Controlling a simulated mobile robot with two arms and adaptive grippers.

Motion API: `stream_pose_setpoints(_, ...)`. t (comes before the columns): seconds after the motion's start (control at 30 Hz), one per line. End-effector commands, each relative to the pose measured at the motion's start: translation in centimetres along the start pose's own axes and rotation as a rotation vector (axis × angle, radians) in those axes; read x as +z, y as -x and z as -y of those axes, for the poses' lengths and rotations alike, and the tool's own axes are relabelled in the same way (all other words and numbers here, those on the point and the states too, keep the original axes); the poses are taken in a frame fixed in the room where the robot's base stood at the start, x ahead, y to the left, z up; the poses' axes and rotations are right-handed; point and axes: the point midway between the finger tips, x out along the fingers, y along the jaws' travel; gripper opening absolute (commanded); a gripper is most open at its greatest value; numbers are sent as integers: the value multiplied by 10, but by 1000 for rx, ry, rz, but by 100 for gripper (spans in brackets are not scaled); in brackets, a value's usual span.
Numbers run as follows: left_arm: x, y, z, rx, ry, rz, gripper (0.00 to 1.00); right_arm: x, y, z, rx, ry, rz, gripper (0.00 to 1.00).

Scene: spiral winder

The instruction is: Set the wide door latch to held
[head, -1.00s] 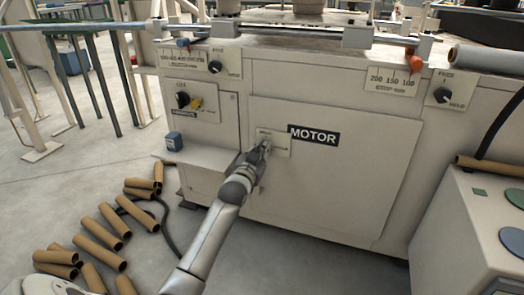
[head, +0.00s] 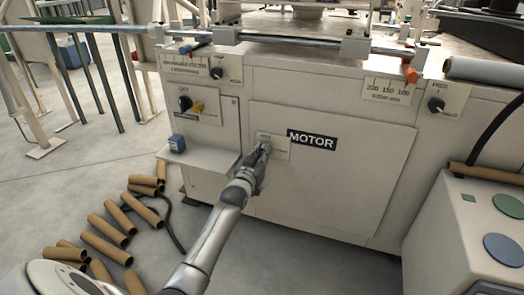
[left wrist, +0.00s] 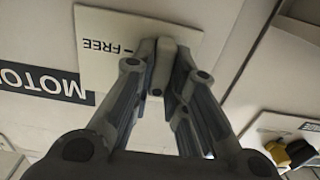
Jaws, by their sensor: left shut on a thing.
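The wide door (head: 340,190) is the large panel with a black MOTOR label (head: 312,140). Its latch plate (head: 279,147) is at the door's upper left. In the left wrist view the plate (left wrist: 105,40) shows the word FREE, upside down, with a line beside it. My left gripper (head: 262,150) is at the plate. In the left wrist view its two fingers are shut on a pale latch handle (left wrist: 166,62), which points along the picture's vertical. The rest of the plate's lettering is hidden by the fingers. My right gripper is not in view.
A smaller panel with a black knob and yellow switch (head: 197,107) is left of the door. Cardboard tubes (head: 103,245) lie on the floor at left. A console (head: 480,245) stands at right.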

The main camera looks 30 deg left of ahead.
Motion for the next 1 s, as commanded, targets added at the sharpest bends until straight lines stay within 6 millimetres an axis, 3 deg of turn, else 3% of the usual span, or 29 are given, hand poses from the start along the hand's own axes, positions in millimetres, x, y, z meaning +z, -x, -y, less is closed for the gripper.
stream_pose_setpoints(0.17, 0, 0, 0, 0, 9, -1, 0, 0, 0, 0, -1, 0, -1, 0)
stream_pose_setpoints(0.2, 0, 0, 0, 0, 10, -1, 18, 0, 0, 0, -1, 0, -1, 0)
stream_pose_setpoints(0.33, 0, 0, 0, 0, 8, -1, 35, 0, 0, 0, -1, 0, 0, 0)
stream_pose_setpoints(0.73, 0, 3, 0, 0, 4, -1, 36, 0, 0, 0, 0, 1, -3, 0)
stream_pose_setpoints(1.0, 2, 38, 0, 0, 5, 1, 36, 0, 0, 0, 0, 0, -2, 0)
